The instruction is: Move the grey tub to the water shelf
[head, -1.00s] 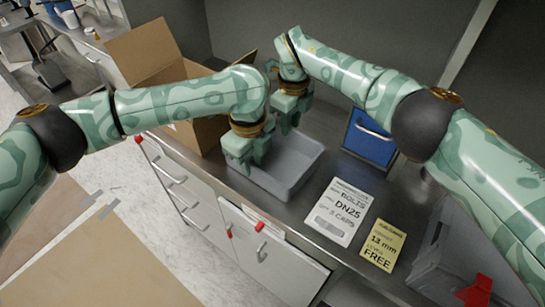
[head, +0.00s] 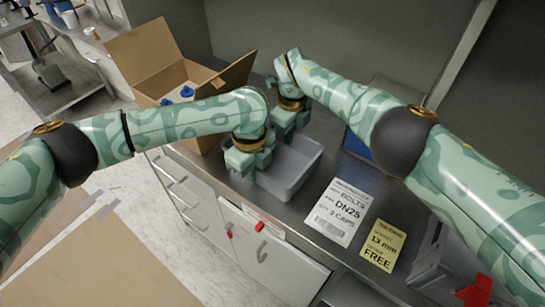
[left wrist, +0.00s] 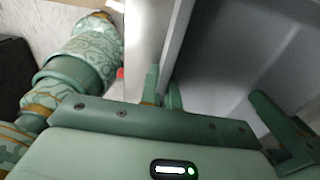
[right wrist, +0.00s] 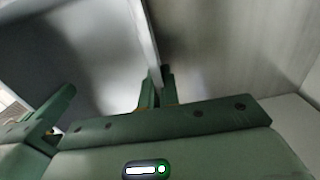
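The grey tub (head: 296,178) sits on the metal counter and looks empty where its inside shows. My left gripper (head: 246,166) is at its left wall. In the left wrist view, the fingers (left wrist: 163,92) are closed around the tub wall (left wrist: 176,45). My right gripper (head: 287,128) is at the far wall. In the right wrist view, its fingers (right wrist: 158,90) are closed around a thin wall (right wrist: 146,40) of the tub. The arms and grippers hide part of the tub's rim. I cannot tell which surface is the water shelf.
An open cardboard box (head: 165,62) with blue-capped items (head: 186,91) stands behind my left arm. A blue bin (head: 356,146) is partly hidden by my right arm. A white card (head: 338,212) and a yellow card (head: 382,246) lie right of the tub. Drawers (head: 180,185) are below.

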